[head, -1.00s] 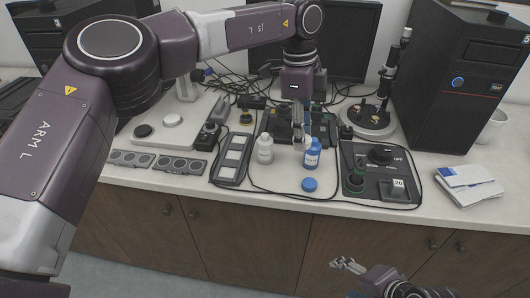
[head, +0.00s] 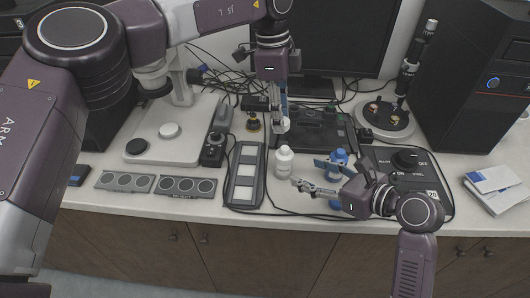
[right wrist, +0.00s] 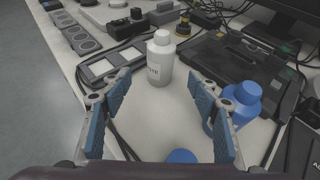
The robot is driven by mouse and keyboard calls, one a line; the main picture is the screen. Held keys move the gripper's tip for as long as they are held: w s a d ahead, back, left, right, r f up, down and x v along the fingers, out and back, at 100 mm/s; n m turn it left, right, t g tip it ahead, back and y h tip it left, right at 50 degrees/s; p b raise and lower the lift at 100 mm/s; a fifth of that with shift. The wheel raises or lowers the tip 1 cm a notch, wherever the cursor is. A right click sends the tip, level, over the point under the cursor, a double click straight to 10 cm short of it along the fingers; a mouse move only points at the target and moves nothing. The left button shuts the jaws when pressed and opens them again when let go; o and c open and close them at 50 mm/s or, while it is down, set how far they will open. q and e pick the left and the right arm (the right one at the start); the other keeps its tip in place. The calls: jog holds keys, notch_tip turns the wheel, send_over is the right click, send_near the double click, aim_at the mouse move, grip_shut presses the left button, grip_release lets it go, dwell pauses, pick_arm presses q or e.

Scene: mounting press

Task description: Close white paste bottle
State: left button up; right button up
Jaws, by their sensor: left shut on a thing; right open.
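The white paste bottle (head: 284,162) stands upright on the worktop, and in the right wrist view the white bottle (right wrist: 159,62) stands ahead, between the lines of the fingers. My left gripper (head: 281,120) is just behind and above it, shut on a small white piece that looks like a cap (head: 285,125). My right gripper (head: 308,175) is open and empty, right of the white bottle and apart from it. Its blue-padded fingers (right wrist: 160,95) are spread wide. Whether the bottle's mouth is open I cannot tell.
A blue bottle (right wrist: 236,104) stands close by the right gripper's right finger. A panel with pale squares (head: 245,174) lies left of the white bottle. A black control box (head: 408,161) stands at right.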

aim_at(290, 166)
pick_arm(q)
jog(key=shift+s+d+r, duration=0.1)
jog(key=shift+d+r, duration=0.05)
jog(key=shift+d, duration=0.05)
pick_arm(e)
jog(key=shift+d+r, duration=0.1)
jog(key=shift+d, duration=0.05)
jog(key=shift+v, duration=1.2)
jog(key=shift+w+f, duration=0.15)
jog(key=shift+f, duration=0.1)
pick_arm(q)
jog(key=shift+s+d+r, duration=0.3)
jog(key=shift+s+d, duration=0.25)
jog(key=shift+d, duration=0.05)
pick_arm(e)
jog(key=x, duration=1.2)
jog(key=shift+a, duration=0.35)
pick_arm(q)
jog(key=shift+f, duration=0.1)
pick_arm(e)
grip_shut()
